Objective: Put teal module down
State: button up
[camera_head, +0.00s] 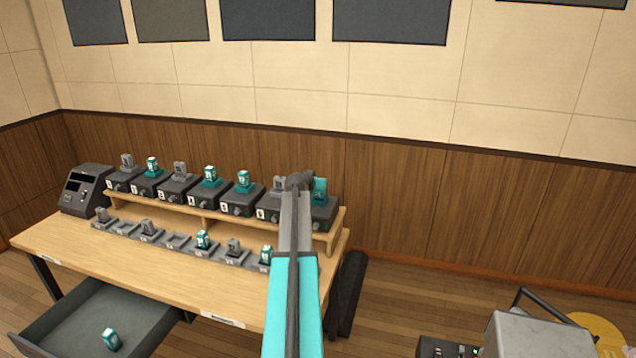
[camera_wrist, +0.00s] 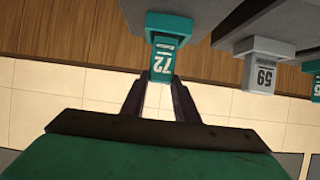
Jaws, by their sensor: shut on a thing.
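The teal module labelled 72 (camera_wrist: 165,58) is straight ahead between my fingers in the wrist view, which shows the scene upside down. My gripper (camera_wrist: 160,88) is shut on its near end. In the head view my gripper (camera_head: 306,181) is at the right end of the raised shelf, and the teal module (camera_head: 320,190) shows just right of it. The module is upright at the rightmost dark box (camera_head: 325,213); whether it is fully seated there I cannot tell. My arm hides part of the neighbouring box.
A grey module labelled 59 (camera_wrist: 262,70) stands beside it, with more teal and grey modules along the raised shelf (camera_head: 190,213). A lower row of holders (camera_head: 175,241) has several modules. An open drawer (camera_head: 70,325) holds a teal module (camera_head: 111,340). A dark console (camera_head: 85,190) stands at left.

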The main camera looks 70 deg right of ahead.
jog(key=shift+f, duration=0.15)
jog(key=shift+f, duration=0.15)
jog(key=o, duration=1.1)
jog(key=shift+b+v, duration=1.8)
jog(key=shift+v, duration=4.35)
